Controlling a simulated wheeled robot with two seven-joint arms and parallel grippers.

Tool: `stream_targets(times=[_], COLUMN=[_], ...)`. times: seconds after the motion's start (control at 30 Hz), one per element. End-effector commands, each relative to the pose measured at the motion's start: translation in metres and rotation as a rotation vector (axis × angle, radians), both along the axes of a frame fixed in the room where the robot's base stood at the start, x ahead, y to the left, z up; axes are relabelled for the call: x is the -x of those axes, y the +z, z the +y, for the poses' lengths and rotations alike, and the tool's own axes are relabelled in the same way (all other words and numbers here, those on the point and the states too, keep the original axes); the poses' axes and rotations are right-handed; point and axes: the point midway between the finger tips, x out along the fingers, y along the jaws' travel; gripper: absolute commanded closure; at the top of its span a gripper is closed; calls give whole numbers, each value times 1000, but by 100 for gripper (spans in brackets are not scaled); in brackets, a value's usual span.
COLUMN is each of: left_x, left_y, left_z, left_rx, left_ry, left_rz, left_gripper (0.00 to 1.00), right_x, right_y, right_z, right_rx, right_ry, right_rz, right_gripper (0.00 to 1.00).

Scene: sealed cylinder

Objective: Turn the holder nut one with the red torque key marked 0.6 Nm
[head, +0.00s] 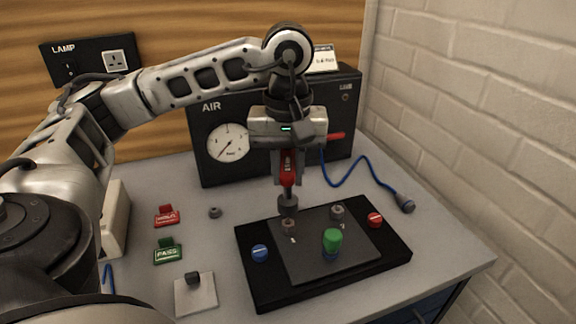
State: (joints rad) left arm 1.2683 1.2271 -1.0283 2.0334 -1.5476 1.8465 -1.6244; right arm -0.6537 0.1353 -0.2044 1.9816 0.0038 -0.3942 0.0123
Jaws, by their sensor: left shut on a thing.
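My left gripper (287,180) is shut on the red torque key (288,163), which hangs upright between the fingers. The key's marking cannot be read. Its grey socket end (288,204) is right above a small brownish nut (288,225) on the dark plate; I cannot tell whether they touch. A second, grey nut (337,212) sits at the plate's back right. A green-topped cylinder (332,240) stands near the plate's front. Which nut is number one cannot be read. My right gripper is not in view.
The black base (270,292) carries a blue button (260,253) and a red button (375,219). Behind stands the AIR box (205,160) with a gauge. A blue hose ends in a connector (405,203) at right. Red (166,217) and green PASS (167,252) signs stand left.

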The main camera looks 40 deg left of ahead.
Motion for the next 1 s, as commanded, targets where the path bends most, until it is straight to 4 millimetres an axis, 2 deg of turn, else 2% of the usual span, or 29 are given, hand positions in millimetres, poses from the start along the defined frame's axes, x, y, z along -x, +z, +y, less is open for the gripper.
stream_targets(times=[0.4, 1.0], left_x=[0, 1], left_y=[-27, -25], left_z=[0, -1], left_rx=[0, 1], left_ry=[0, -1], left_rz=[-1, -2], left_gripper=[100, 100], right_x=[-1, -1], right_y=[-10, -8], right_z=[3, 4], right_rx=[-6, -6], right_ry=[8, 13], right_rz=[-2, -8], right_gripper=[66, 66])
